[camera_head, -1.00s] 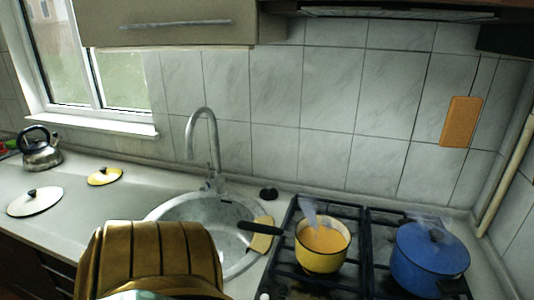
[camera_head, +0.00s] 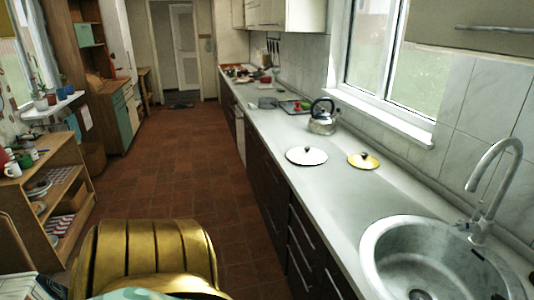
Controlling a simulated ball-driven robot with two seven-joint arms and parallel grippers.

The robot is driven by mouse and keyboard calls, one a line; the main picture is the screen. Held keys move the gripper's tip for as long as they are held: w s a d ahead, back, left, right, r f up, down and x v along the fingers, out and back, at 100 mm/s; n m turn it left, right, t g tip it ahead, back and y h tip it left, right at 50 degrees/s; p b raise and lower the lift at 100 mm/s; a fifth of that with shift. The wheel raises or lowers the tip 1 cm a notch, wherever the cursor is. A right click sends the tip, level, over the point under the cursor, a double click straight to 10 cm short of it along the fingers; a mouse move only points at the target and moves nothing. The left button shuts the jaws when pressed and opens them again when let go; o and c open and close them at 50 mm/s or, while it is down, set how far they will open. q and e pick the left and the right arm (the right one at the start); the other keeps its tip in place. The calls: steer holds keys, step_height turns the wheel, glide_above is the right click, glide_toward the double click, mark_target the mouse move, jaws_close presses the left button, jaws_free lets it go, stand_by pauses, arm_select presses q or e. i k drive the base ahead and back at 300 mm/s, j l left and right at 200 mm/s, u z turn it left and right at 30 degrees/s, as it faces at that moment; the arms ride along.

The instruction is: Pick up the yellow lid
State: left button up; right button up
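The yellow lid (camera_head: 363,160) is a small round lid with a dark knob. It lies flat on the light countertop (camera_head: 335,195), near the window-side wall. A larger white lid (camera_head: 306,156) with a dark knob lies to its left, apart from it. Neither of my grippers shows in this view, and nothing is touching the yellow lid.
A metal kettle (camera_head: 322,118) stands just behind the two lids. The sink (camera_head: 392,228) with its tall faucet (camera_head: 487,180) is at the right front. Open tiled floor (camera_head: 180,155) runs left of the counter. A wooden shelf (camera_head: 60,205) stands at the far left.

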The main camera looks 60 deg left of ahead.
mark_target(363, 161)
steer(key=u, duration=1.4)
steer(key=z, duration=1.65)
steer(key=u, duration=1.6)
steer(key=z, duration=0.4)
steer(key=i+j+z, duration=0.1)
steer(key=z, duration=0.3)
steer(key=j+z, duration=0.15)
steer(key=z, duration=0.2)
steer(key=j+z, duration=0.1)
steer(key=z, duration=0.3)
steer(key=j+z, duration=0.25)
steer(key=j, duration=0.15)
steer(key=j+z, duration=0.2)
steer(key=j, duration=0.2)
steer(key=j+z, duration=0.25)
steer(key=j, duration=0.15)
steer(key=k+j+z, duration=0.2)
steer(key=j, duration=0.2)
steer(key=k+j+z, duration=0.1)
steer(key=j+z, duration=0.15)
steer(key=j, duration=0.15)
steer(key=k+j+z, duration=0.1)
steer(key=j+z, duration=0.15)
steer(key=j, duration=0.1)
